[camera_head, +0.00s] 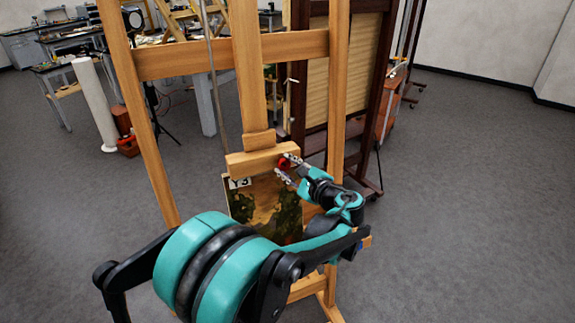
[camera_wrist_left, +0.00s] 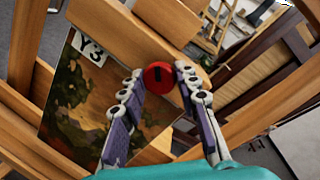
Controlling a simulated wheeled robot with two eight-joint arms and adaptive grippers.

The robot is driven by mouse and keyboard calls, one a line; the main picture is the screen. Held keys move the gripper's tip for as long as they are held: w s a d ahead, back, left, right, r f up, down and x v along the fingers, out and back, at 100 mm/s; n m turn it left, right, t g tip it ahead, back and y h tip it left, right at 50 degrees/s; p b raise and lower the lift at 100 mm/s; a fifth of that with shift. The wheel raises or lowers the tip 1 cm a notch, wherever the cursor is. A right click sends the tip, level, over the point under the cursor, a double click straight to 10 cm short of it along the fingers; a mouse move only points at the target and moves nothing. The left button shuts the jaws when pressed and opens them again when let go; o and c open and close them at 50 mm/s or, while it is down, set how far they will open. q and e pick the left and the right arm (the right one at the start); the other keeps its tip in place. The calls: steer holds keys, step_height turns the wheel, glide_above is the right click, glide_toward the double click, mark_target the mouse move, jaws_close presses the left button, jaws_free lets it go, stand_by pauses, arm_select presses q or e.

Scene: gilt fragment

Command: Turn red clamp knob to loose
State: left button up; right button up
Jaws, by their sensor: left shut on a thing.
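The red clamp knob (camera_head: 284,163) sits on the front of the wooden clamp block (camera_head: 250,160), near its right end. In the left wrist view the knob (camera_wrist_left: 158,76) is round, with a short dark mark on its face that runs nearly upright in the picture. My left gripper (camera_head: 286,166) is shut on the knob, with one fingertip on each side of it. The clamp block lies along the top edge of a painting (camera_head: 243,204) labelled Y3. No loose marking is readable. My right gripper is not in view.
The wooden easel (camera_head: 338,80) surrounds the painting with uprights and a crossbar. A dark-framed panel (camera_head: 343,70) stands close behind on the right. Cluttered workbenches (camera_head: 70,70) and a white roll (camera_head: 95,105) are at the back left. Grey floor is clear at right.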

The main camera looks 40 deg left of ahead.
arm_select(q)
steer(key=n+p, duration=0.1)
steer(key=n, duration=0.2)
steer(key=shift+r+n+h, duration=0.15)
steer(key=shift+n+h, duration=0.15)
steer(key=shift+h, duration=0.1)
steer(key=n+p, duration=0.1)
steer(key=n, duration=0.2)
steer(key=shift+h, duration=0.4)
steer(key=n, duration=0.3)
steer(key=shift+s+a+t+h+p, duration=0.1)
steer(key=shift+t+h+p, duration=0.2)
steer(key=shift+p, duration=0.05)
steer(key=n, duration=0.3)
steer(key=shift+t+h, duration=0.4)
steer(key=n, duration=0.2)
steer(key=shift+s+n+t+p, duration=0.1)
steer(key=shift+n+t+p, duration=0.2)
steer(key=shift+n+p, duration=0.1)
steer(key=n, duration=0.3)
steer(key=shift+t+h, duration=0.4)
steer(key=n+t, duration=0.1)
steer(key=n, duration=0.2)
steer(key=shift+n+t+b, duration=0.4)
steer(key=shift+n+b, duration=0.1)
steer(key=shift+n, duration=0.8)
